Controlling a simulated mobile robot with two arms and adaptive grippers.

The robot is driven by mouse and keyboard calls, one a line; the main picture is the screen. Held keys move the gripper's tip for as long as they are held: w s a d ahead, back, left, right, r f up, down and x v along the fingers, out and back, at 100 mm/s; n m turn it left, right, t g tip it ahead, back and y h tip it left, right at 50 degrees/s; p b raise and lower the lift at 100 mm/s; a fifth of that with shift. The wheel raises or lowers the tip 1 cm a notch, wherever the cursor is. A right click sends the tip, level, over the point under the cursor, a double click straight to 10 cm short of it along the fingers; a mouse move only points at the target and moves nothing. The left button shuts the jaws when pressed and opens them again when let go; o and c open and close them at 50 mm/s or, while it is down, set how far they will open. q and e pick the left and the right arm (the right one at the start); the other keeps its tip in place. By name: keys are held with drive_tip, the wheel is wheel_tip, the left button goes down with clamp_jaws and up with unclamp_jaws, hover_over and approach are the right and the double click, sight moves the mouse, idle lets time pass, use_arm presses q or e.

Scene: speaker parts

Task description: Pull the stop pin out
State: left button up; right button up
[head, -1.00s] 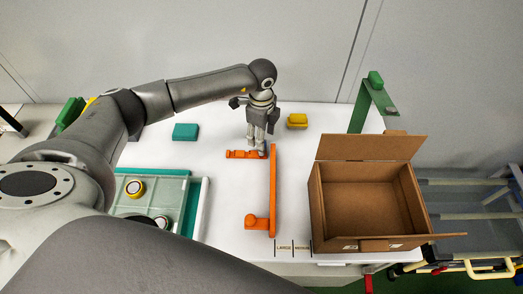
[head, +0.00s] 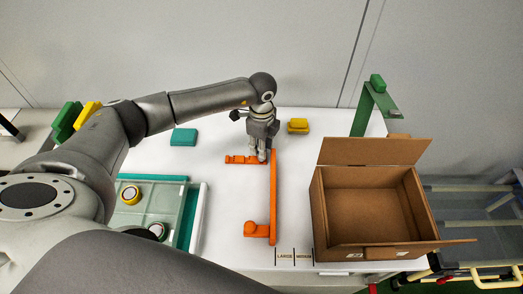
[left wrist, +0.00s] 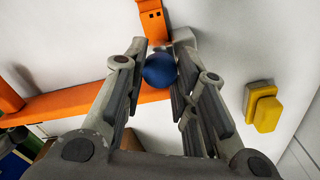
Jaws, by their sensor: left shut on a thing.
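The stop pin shows as a round dark-blue knob (left wrist: 160,69) in the left wrist view; its shaft is hidden. My left gripper (left wrist: 160,72) has its two fingers on either side of the knob and is shut on it. In the head view my left gripper (head: 262,157) points down at the corner of the orange fixture (head: 273,205), where its short arm meets the long bar. The fixture also shows in the left wrist view (left wrist: 75,102). The knob is hardly visible in the head view. My right gripper is not in view.
An open cardboard box (head: 372,205) stands to the right of the fixture. A yellow block (head: 298,126) and a teal block (head: 184,137) lie at the back of the white table. A tray (head: 148,205) with round parts is at the left. A green bracket (head: 366,108) stands behind the box.

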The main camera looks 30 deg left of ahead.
use_arm(q)
drive_tip(key=shift+r, duration=0.15)
drive_tip(key=shift+r+p, duration=0.6)
drive_tip(key=shift+r, duration=0.05)
drive_tip(key=o, duration=1.1)
drive_tip(key=shift+f, duration=0.1)
